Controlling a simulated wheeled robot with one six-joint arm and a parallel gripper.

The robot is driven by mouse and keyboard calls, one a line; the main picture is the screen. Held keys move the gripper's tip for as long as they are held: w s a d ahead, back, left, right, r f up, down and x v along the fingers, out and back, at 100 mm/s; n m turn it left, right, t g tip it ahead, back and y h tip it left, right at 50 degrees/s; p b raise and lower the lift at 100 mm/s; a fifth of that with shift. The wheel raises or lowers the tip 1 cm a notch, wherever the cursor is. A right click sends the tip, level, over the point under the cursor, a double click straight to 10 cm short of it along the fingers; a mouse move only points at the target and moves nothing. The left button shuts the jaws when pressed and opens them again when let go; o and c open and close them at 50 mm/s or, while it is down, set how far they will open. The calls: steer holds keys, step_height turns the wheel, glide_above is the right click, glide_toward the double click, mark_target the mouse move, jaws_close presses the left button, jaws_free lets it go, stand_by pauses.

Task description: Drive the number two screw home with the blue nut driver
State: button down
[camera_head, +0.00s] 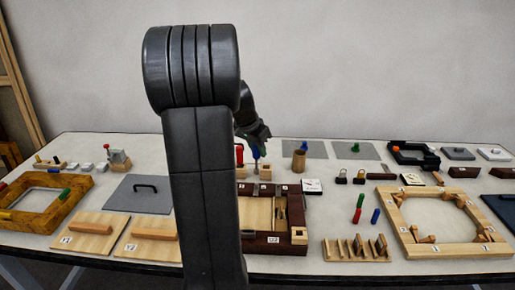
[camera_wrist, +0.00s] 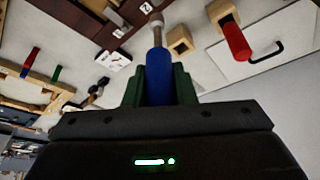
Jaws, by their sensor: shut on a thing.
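My gripper (camera_head: 256,140) is shut on the blue nut driver (camera_head: 256,152), well above the table. In the wrist view its green fingers (camera_wrist: 160,88) grip the blue handle (camera_wrist: 159,72). The driver's metal shaft points away, and its tip shows beside the label "2" (camera_wrist: 147,8) on the dark wooden frame (camera_wrist: 75,18). In the head view the frame (camera_head: 272,249) carries number labels along its back edge. I cannot make out the number two screw; whether the tip touches it cannot be told.
A red-handled driver (camera_wrist: 236,40) stands in a wooden block. An empty wooden block (camera_wrist: 180,40) is close to the blue driver's shaft. A white dial (camera_head: 312,185) lies right of the frame.

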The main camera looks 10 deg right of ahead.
steer(key=shift+f+b, duration=1.65)
steer(key=shift+f, duration=0.5)
